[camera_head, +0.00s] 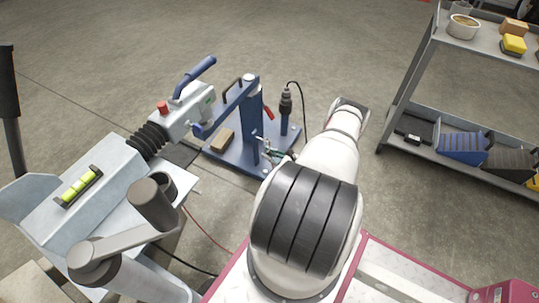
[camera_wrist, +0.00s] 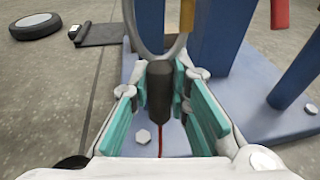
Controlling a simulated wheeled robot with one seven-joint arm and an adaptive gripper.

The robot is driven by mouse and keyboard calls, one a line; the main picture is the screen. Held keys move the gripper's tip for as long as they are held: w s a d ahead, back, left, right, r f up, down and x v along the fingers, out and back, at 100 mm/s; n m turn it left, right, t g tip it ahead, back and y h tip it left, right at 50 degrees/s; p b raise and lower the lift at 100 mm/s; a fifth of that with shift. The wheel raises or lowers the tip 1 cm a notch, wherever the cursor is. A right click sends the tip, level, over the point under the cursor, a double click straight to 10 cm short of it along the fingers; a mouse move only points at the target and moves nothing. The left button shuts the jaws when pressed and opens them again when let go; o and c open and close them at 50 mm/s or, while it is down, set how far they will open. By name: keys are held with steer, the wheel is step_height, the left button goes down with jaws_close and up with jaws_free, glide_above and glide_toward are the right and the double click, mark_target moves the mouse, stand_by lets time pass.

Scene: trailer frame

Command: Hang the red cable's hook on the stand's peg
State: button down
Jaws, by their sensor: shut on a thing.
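My gripper (camera_wrist: 160,88) has teal pads and is shut on the black grip of the red cable's hook (camera_wrist: 159,80), which stands between the pads in the wrist view. The hook's grey metal curve (camera_wrist: 148,47) rises past the fingertips and leaves the top of the picture. A bit of red cable (camera_wrist: 160,140) shows below the grip. The blue stand (camera_head: 252,105) is beside my gripper in the head view, and its post (camera_wrist: 215,40) is close behind the hook. A tan piece (camera_wrist: 187,14) beside the hook's curve may be the peg; I cannot tell whether they touch.
A red cable (camera_head: 207,232) runs across the floor near a grey trailer coupling (camera_head: 183,120). The stand's blue base holds a black tool (camera_head: 286,103) and a wooden block (camera_head: 222,138). A grey shelf cart (camera_head: 405,85) is at right. Open floor lies behind the stand.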

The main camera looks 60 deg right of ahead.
steer(key=c, duration=1.4)
jaws_free()
steer(key=shift+c, duration=0.2)
steer(key=v, duration=1.2)
